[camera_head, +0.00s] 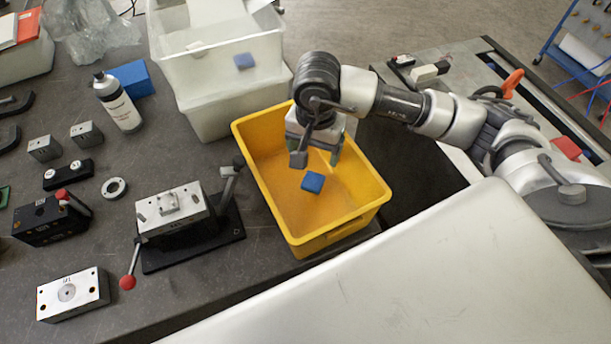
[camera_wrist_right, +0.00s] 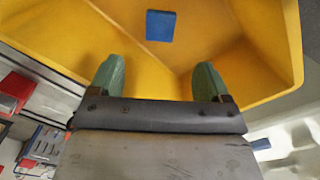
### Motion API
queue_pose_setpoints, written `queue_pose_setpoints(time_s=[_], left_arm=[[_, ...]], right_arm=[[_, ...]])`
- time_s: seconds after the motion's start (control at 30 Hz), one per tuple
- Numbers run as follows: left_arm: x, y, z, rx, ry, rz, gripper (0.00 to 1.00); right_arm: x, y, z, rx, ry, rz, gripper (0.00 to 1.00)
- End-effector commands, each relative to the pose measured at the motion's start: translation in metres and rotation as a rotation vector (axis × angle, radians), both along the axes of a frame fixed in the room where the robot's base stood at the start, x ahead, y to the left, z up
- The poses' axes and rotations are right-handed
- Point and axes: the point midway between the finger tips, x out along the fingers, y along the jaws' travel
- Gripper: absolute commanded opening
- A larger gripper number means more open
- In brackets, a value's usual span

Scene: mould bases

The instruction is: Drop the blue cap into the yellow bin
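The blue cap (camera_head: 313,182) shows inside the outline of the yellow bin (camera_head: 262,190), over its floor. I cannot tell whether it rests on the floor or is still in the air. In the right wrist view the cap (camera_wrist_right: 160,26) lies beyond my fingertips, apart from them, with the bin's yellow inside (camera_wrist_right: 225,30) around it. My right gripper (camera_head: 320,150) is above the bin. In its wrist view, the green fingers of the right gripper (camera_wrist_right: 158,78) are spread wide with nothing between them. My left gripper is not in view.
A clear bin (camera_head: 215,65) behind the yellow one holds another blue piece (camera_head: 243,61). Left of the yellow bin stand a clamp fixture with a red knob (camera_head: 180,215), metal blocks (camera_head: 72,295), a spray bottle (camera_head: 118,103) and a blue box (camera_head: 133,78).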

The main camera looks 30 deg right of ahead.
Motion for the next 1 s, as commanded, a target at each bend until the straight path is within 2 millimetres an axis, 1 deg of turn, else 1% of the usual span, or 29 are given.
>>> queue_pose_setpoints(time_s=[0.23,0.33,0.47,0.6,0.73,0.9,1.0], left_arm=[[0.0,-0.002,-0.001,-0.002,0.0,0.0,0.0],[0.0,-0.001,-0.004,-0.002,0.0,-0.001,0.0],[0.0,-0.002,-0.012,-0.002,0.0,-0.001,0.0],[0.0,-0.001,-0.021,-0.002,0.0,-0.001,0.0],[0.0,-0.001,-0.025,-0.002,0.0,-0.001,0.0],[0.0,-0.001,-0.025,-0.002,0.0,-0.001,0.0],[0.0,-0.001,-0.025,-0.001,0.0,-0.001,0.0]], right_arm=[[0.0,0.0,0.001,0.001,-0.001,0.0,0.78],[0.001,0.0,0.009,0.002,-0.005,0.0,0.78],[0.001,0.0,0.029,0.0,-0.008,0.001,0.78],[0.001,0.0,0.06,0.002,-0.008,0.001,0.78],[0.001,0.0,0.086,0.0,-0.006,0.0,0.78],[0.001,0.0,0.103,-0.001,-0.003,0.0,0.78],[0.0,0.0,0.107,-0.001,-0.001,-0.001,0.78]])
